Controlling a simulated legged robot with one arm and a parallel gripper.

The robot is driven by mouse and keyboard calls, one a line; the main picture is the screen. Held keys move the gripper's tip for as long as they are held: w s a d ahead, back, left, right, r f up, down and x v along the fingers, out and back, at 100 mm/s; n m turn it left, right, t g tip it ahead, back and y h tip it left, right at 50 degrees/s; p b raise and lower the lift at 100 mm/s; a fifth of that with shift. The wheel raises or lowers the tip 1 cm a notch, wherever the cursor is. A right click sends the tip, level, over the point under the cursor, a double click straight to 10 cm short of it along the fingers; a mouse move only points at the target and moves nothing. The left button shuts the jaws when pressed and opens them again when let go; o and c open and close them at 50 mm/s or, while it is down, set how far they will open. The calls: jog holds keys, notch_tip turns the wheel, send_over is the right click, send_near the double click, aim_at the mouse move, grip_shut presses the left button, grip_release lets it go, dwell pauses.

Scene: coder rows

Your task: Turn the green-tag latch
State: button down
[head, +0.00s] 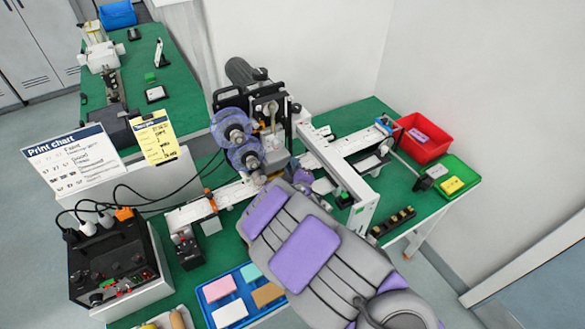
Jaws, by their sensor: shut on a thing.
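The coder (262,110) stands over the green bench, with two translucent purple reels (231,126) on its front. My grey and purple arm reaches up from the bottom right to the coder's lower front. My gripper (268,177) is at the low front of the coder, just below the lower reel, and is shut on a small part there. My own arm hides most of the jaws and what they hold. I cannot make out a green tag on it. A small green piece (345,200) shows on the white conveyor frame (352,188), right of my gripper.
A red bin (427,150) and green tray (470,186) stand at the right end. A blue tray (207,301) of coloured blocks lies at the front. A control box (115,265) with cables stands at left, below a print chart (72,155) and yellow template card (154,138).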

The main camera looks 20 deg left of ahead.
jog(key=shift+d+f, duration=0.2)
jog(key=shift+f, duration=0.05)
dwell(0.9)
jog(key=c, duration=1.3)
grip_release()
jog(key=o, duration=0.4)
jog(key=shift+d+r, duration=0.2)
jog(key=shift+a, duration=0.25)
